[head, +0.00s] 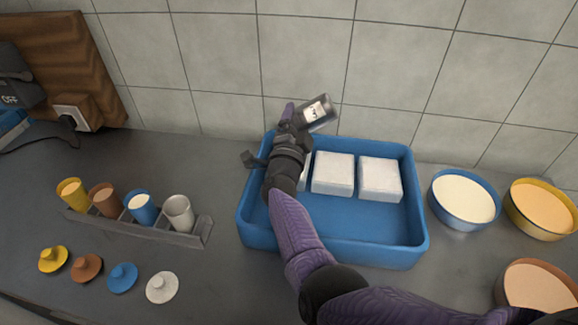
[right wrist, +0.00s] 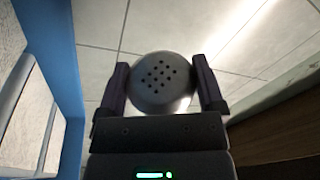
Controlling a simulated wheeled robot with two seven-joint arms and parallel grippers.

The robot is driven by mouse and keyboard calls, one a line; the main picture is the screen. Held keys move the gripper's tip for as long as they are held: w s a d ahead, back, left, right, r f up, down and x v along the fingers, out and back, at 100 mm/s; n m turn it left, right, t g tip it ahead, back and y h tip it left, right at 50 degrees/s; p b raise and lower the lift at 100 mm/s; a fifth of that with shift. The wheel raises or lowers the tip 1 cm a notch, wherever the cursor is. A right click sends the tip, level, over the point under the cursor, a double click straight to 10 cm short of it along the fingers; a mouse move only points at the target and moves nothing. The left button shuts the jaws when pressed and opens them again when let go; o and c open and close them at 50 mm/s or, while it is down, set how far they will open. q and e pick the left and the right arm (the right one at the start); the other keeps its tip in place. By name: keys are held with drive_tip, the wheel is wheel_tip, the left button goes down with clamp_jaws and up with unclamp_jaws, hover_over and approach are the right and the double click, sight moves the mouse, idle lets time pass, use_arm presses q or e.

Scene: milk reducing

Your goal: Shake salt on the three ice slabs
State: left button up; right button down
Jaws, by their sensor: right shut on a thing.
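My right gripper (head: 300,117) is shut on a salt shaker (head: 319,112), held tilted above the far left part of a blue tray (head: 372,243). In the right wrist view the shaker's round perforated grey top (right wrist: 161,82) sits between the two fingers. Three white ice slabs lie in a row in the tray: the right slab (head: 380,179) and middle slab (head: 333,174) show well. The left slab (head: 306,172) is mostly hidden behind my right wrist. I cannot make out any salt falling. My left gripper is not in view.
A grey rack (head: 180,236) with several cups stands at left, with several coloured lids (head: 122,278) before it. Bowls stand at right: a blue-rimmed one (head: 463,197), a yellow one (head: 541,208) and a brownish one (head: 537,287). A tiled wall (head: 200,60) is close behind the tray.

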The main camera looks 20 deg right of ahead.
sight(318, 125)
drive_tip(key=shift+s+d+r+p, duration=0.1)
drive_tip(key=shift+s+d+p, duration=0.25)
drive_tip(key=shift+d, duration=0.25)
drive_tip(key=shift+s+d+p, duration=0.3)
drive_tip(key=shift+d+p, duration=0.05)
drive_tip(key=shift+d, duration=0.25)
drive_tip(key=shift+s+d+p, duration=0.35)
drive_tip(key=shift+s+d, duration=0.05)
drive_tip(key=shift+d, duration=0.25)
drive_tip(key=s+d, duration=0.1)
drive_tip(key=d+p, duration=0.1)
drive_tip(key=d, duration=0.1)
drive_tip(key=s+d, duration=0.1)
drive_tip(key=d, duration=0.1)
drive_tip(key=shift+s+p, duration=0.35)
drive_tip(key=shift+p, duration=0.05)
drive_tip(key=shift+r+m+g+y+p, duration=0.2)
drive_tip(key=shift+m+g+p, duration=0.5)
drive_tip(key=shift+m, duration=0.75)
drive_tip(key=shift+r+m+g+y+p, duration=0.2)
drive_tip(key=shift+m+g+p, duration=0.1)
drive_tip(key=shift+m+p, duration=0.9)
drive_tip(key=shift+r+m+g+y+p, duration=0.2)
drive_tip(key=shift+m+g+p, duration=0.4)
drive_tip(key=shift+m, duration=1.05)
